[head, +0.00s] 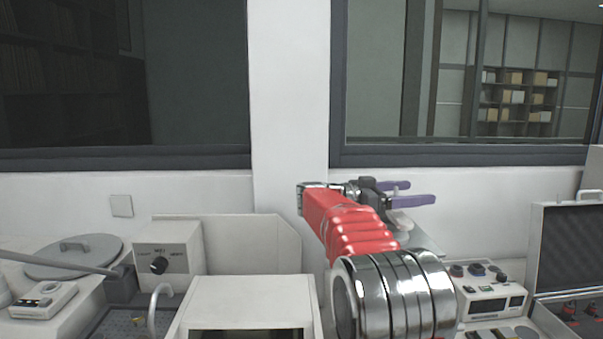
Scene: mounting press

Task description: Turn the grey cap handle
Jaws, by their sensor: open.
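My gripper (422,192), with two purple fingers, is held up in front of the wall below the right window. Its fingers point right and stand apart with nothing seen between them. My red and chrome arm covers much of the bench below it. A pale grey rounded piece (402,223) shows just under the gripper, partly hidden by the arm. I cannot tell whether it belongs to the press or its cap.
A grey round lid (72,259) lies at the left, near a white control box with a black knob (168,254). A white unit (250,298) stands front centre. An instrument panel (490,292) and an open foam-lined case (567,247) stand right. Air right of the gripper is clear.

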